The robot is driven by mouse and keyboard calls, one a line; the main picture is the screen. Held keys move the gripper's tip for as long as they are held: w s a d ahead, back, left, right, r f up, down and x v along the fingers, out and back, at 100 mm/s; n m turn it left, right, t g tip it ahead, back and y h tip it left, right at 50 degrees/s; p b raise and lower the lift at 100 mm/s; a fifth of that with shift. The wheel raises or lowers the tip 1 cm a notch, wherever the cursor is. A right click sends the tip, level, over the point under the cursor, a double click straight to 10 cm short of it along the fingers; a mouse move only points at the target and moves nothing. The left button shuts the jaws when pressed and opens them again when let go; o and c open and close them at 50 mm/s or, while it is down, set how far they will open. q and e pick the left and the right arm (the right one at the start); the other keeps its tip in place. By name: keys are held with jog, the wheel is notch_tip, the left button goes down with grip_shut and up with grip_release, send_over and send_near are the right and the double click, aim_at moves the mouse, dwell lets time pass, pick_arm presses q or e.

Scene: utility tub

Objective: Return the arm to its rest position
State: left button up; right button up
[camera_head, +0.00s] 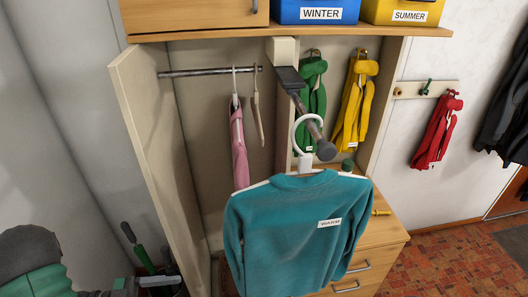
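My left arm comes in at the bottom left corner, dark grey and green. Its end, where my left gripper (155,282) seems to be, is at the bottom edge, left of the wardrobe's side panel. It is small and partly cut off, so I cannot tell whether its fingers are open or shut. It is well apart from the hanging clothes. My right gripper is not in view. A teal sweater (290,228) labelled WARM hangs on a white hanger (305,150) from a grey peg (310,118) that sticks out of the wardrobe.
The wardrobe side panel (155,150) stands near my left arm. A rail (210,72) holds a pink garment (238,148). Green (311,95) and yellow (354,105) jackets hang behind the peg. A drawer unit (385,245) stands right. The tiled floor (450,260) there is clear.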

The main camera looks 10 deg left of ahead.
pick_arm(q)
jog(key=w+a+f+n+t+y+b, duration=0.1)
jog(key=w+f+n+t+y+b, duration=0.15)
jog(key=w+y, duration=0.6)
jog(key=w+a+f+n+t+y+b, duration=0.1)
jog(key=w+f+n+t+y, duration=0.25)
jog(key=w, duration=0.75)
jog(key=s+d+f+n+g+y, duration=0.2)
jog(key=s+d+n+g, duration=0.2)
jog(key=s, duration=0.4)
jog(key=s+d+f+n+g+y+b, duration=0.1)
jog(key=s+d+n+g, duration=0.3)
jog(key=s, duration=0.5)
jog(key=shift+s+d+f+g+y+b, duration=0.25)
jog(key=shift+d+f+g+y, duration=0.25)
jog(key=shift+d+f+g, duration=0.4)
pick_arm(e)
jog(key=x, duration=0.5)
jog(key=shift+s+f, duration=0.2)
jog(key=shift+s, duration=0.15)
pick_arm(q)
jog(key=shift+d+r, duration=0.25)
jog(key=shift+r, duration=0.05)
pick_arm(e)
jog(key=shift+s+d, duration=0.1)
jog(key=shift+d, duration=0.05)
pick_arm(q)
jog(key=shift+a, duration=0.1)
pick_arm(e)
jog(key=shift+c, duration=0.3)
